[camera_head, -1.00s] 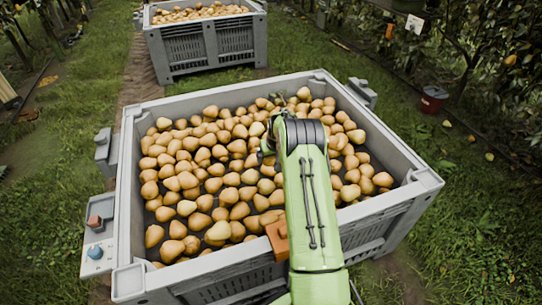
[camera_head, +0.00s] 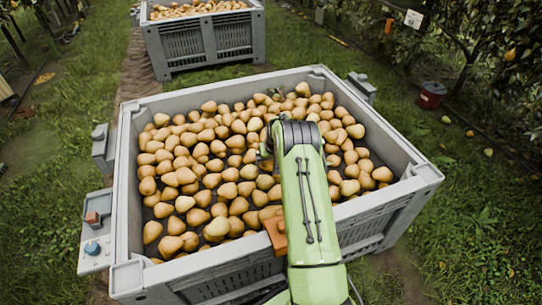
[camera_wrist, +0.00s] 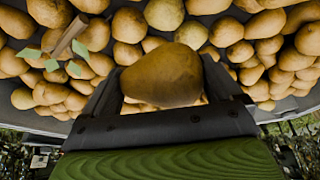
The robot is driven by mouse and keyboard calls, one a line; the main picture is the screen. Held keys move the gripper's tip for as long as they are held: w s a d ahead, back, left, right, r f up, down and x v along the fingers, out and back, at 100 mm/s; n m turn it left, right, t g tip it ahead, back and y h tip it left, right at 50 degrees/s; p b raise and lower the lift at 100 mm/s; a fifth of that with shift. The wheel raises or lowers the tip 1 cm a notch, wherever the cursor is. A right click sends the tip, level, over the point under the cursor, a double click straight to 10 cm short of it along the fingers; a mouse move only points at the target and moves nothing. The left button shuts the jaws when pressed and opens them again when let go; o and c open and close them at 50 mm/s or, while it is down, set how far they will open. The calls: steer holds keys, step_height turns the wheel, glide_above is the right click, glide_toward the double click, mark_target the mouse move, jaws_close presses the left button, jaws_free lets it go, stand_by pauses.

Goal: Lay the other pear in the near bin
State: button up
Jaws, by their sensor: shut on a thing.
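The near bin (camera_head: 128,210) is a grey crate holding many yellow-brown pears, and it fills the middle of the head view. My green arm reaches over its near wall, and my gripper is hidden behind the arm there. In the wrist view my gripper (camera_wrist: 163,85) is shut on a yellow-brown pear (camera_wrist: 160,76). The held pear sits between the dark fingers, with bin pears behind it. I cannot tell whether it touches them.
A second grey bin (camera_head: 206,45) full of pears stands behind. A dark red bucket (camera_head: 432,95) and several fallen pears (camera_head: 488,152) are on the grass at right. A stick with green leaves (camera_wrist: 68,38) lies among the pears in the wrist view.

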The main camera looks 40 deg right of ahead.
steer(key=shift+f, duration=2.75)
steer(key=shift+f, duration=2.5)
steer(key=o, duration=0.8)
